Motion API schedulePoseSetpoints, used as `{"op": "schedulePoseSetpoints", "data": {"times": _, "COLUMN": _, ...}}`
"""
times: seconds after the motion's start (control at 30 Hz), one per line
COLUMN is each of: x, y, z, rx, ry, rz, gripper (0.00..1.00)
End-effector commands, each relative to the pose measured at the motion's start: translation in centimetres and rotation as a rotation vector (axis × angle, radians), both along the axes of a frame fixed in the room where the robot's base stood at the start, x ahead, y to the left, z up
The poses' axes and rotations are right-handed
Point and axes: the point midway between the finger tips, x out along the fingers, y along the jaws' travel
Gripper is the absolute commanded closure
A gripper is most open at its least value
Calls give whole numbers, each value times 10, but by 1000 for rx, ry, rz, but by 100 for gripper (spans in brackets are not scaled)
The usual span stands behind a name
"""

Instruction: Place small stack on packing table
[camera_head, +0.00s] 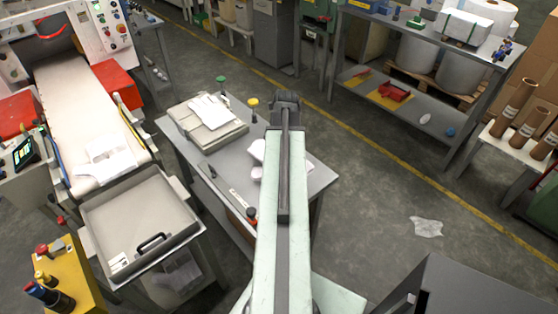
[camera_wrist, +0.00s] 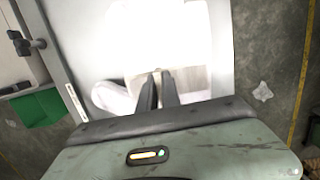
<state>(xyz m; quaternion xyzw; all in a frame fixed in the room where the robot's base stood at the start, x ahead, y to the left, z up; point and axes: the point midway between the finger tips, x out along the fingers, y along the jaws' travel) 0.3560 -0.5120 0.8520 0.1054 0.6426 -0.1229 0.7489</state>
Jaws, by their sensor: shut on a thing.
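My gripper (camera_wrist: 159,76) is shut on a pale, flat thing, seemingly the small stack (camera_wrist: 192,80), whose far part is washed out by glare. The grey packing table (camera_head: 319,181) lies under my arm, and its light top also shows in the wrist view (camera_wrist: 75,35). White pieces (camera_head: 257,150) show beside my arm over the table, partly hidden by it. In the wrist view a rounded white piece (camera_wrist: 112,96) is left of the fingers. I cannot tell whether the held stack touches the table. In the head view my arm hides the fingertips.
A larger stack (camera_head: 212,135) with white sheets lies on the table's left part. A green-topped knob (camera_head: 221,80), a yellow-topped knob (camera_head: 253,103) and a ruler (camera_head: 243,202) are near. A tray (camera_head: 184,205) stands left. A white scrap (camera_head: 425,227) lies on open floor.

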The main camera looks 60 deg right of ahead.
Motion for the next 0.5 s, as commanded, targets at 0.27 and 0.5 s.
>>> {"op": "schedulePoseSetpoints", "data": {"times": 0.27, "x": 0, "y": 0, "z": -38, "rx": 0, "ry": 0, "rz": 1, "gripper": 100}}
{"op": "schedulePoseSetpoints", "data": {"times": 0.5, "x": 1, "y": 0, "z": -36, "rx": 0, "ry": 0, "rz": 2, "gripper": 100}}
